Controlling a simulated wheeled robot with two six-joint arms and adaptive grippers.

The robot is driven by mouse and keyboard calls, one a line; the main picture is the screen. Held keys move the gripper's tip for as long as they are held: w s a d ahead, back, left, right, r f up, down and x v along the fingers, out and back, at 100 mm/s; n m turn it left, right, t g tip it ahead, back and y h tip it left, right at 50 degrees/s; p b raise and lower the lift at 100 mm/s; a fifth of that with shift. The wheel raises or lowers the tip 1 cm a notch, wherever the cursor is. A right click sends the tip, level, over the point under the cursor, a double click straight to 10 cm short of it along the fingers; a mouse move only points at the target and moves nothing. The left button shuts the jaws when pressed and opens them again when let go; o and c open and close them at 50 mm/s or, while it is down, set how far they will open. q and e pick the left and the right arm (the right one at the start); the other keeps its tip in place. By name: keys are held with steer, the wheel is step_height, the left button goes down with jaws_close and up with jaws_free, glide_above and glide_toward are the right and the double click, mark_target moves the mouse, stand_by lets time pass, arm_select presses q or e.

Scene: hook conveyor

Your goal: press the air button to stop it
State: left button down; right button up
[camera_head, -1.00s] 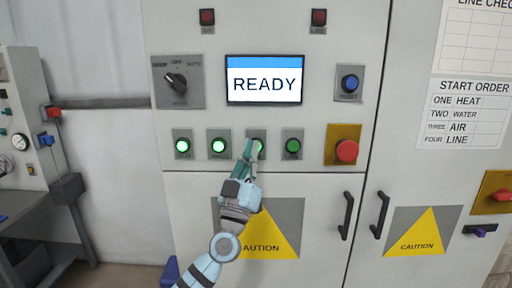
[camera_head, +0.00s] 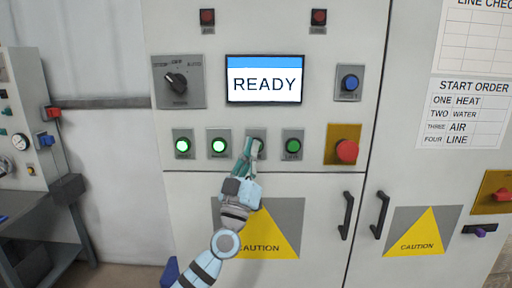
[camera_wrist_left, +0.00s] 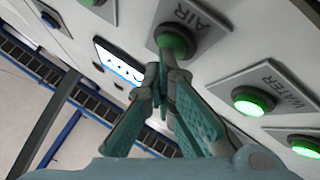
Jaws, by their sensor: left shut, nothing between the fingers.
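The air button (camera_head: 261,145) is the third in a row of green buttons on the cabinet. My left gripper (camera_head: 250,144) is shut and empty, its fingertips at the button's left side and partly covering it. In the left wrist view the round button (camera_wrist_left: 176,42) sits on a plate marked AIR and looks dark green. The gripper tips (camera_wrist_left: 163,62) show just in front of its lower edge; I cannot tell whether they touch. The water button (camera_head: 219,145) glows bright green, also in the left wrist view (camera_wrist_left: 251,101). My right gripper is not in view.
The screen (camera_head: 265,80) reads READY. The line button (camera_head: 293,145) is dark green. A red mushroom button (camera_head: 346,151) sits on a yellow plate to the right. A selector knob (camera_head: 177,84) is at upper left. Door handles (camera_head: 347,215) stick out below.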

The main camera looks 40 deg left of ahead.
arm_select(q)
steer(key=shift+s+d+p, duration=0.5)
steer(key=shift+s+p, duration=0.15)
steer(key=shift+p, duration=0.15)
steer(key=s+d+p, duration=0.1)
steer(key=s, duration=0.1)
steer(key=s+d+p, duration=0.2)
stand_by(0.3)
